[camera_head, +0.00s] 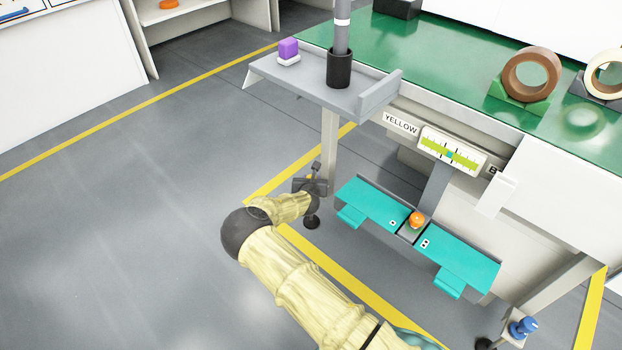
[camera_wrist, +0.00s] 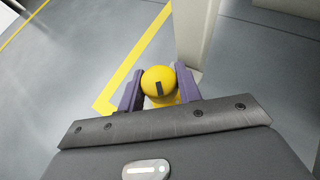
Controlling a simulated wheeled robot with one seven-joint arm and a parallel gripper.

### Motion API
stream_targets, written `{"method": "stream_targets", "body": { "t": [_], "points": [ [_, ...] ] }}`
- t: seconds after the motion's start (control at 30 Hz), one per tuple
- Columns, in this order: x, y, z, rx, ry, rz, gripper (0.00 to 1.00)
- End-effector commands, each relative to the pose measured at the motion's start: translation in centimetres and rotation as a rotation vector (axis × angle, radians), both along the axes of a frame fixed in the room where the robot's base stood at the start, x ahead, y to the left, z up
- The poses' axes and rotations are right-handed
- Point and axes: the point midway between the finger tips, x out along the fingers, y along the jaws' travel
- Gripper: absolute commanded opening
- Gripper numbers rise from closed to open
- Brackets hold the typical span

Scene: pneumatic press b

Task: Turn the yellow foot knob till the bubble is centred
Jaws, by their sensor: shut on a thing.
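The yellow foot knob (camera_wrist: 158,82) has a dark mark on its top and sits between the two fingers of my gripper (camera_wrist: 159,88) in the wrist view. The fingers are shut on its sides. In the head view my gripper (camera_head: 312,187) is at the foot of the table's left leg and hides most of the knob. The level (camera_head: 452,151) is a white-framed yellow-green vial with dark marks on the table's front, right of the "YELLOW" label (camera_head: 401,124). A small green bubble shows near its middle marks, but it is too small to tell whether it is exactly centred.
A blue foot knob (camera_head: 523,327) is at the right leg. A teal pedal panel (camera_head: 467,266) with an orange button (camera_head: 417,218) is low under the table, right of my gripper. The table leg (camera_wrist: 194,35) stands just beyond the knob. The floor to the left is clear.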

Motion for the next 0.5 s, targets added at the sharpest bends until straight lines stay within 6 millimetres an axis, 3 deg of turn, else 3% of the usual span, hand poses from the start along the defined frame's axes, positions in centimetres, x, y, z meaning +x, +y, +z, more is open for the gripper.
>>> {"method": "stream_targets", "body": {
  "t": [0.5],
  "points": [
    [0.03,-0.17,-0.15,-0.003,0.001,-0.074,0.07]
  ]
}}
